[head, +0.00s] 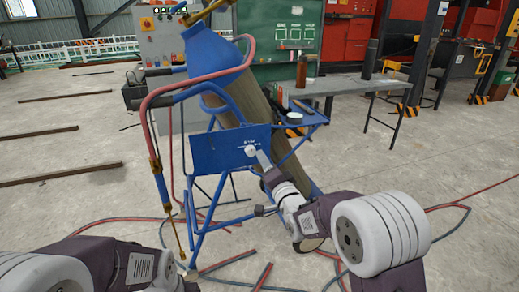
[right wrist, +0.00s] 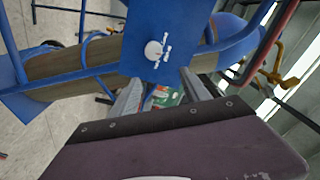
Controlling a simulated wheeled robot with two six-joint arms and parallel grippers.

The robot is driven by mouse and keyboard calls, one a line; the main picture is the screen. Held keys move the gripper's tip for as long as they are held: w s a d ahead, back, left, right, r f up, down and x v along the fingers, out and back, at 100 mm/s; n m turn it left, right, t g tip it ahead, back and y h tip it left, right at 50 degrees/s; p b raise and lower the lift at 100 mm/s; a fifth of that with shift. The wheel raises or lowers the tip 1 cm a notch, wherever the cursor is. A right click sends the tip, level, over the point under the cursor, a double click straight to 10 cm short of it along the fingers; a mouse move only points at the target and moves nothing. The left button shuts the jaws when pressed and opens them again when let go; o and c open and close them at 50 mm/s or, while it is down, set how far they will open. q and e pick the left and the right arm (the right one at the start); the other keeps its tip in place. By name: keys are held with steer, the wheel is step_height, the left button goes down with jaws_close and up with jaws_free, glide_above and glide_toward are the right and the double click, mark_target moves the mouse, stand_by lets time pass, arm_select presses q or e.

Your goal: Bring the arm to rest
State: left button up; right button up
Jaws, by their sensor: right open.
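My right arm reaches in from the right in the head view. Its gripper (head: 262,159) is at the blue panel (head: 205,152), just below and right of a white round knob (head: 250,150). In the right wrist view the two grey fingers (right wrist: 160,92) are apart with a gap between them. The knob (right wrist: 153,50) and its white markings show beyond the fingertips, clear of them. My left arm lies low at the bottom left of the head view. Its gripper (head: 186,270) is small and partly cut off, so its jaws are unclear.
The panel is on a blue cart (head: 197,222) carrying tall cylinders (head: 208,55). A torch (head: 158,170) hangs at its left on a red hose. Hoses (head: 110,219) lie on the floor. A grey table (head: 350,84) stands behind right. The floor at left holds several loose bars (head: 60,174).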

steer(key=s+d+r+g+h+p, duration=0.1)
steer(key=s+d+r+h+p, duration=0.25)
steer(key=d, duration=0.45)
steer(key=s+d+f+n+g, duration=0.25)
steer(key=s+f+g, duration=0.35)
steer(key=s, duration=0.4)
steer(key=s+d+f+n+g+h, duration=0.1)
steer(key=s+f+n+g, duration=0.25)
steer(key=s+f, duration=0.5)
steer(key=s+d+f+n+g, duration=0.2)
steer(key=s+f+g, duration=0.4)
steer(key=s, duration=0.5)
step_height(320, 180, up, 38)
steer(key=p, duration=3.8)
steer(key=shift+w+n+p, duration=0.2)
steer(key=shift+n+p, duration=0.1)
steer(key=shift+p, duration=0.05)
steer(key=shift+d, duration=0.1)
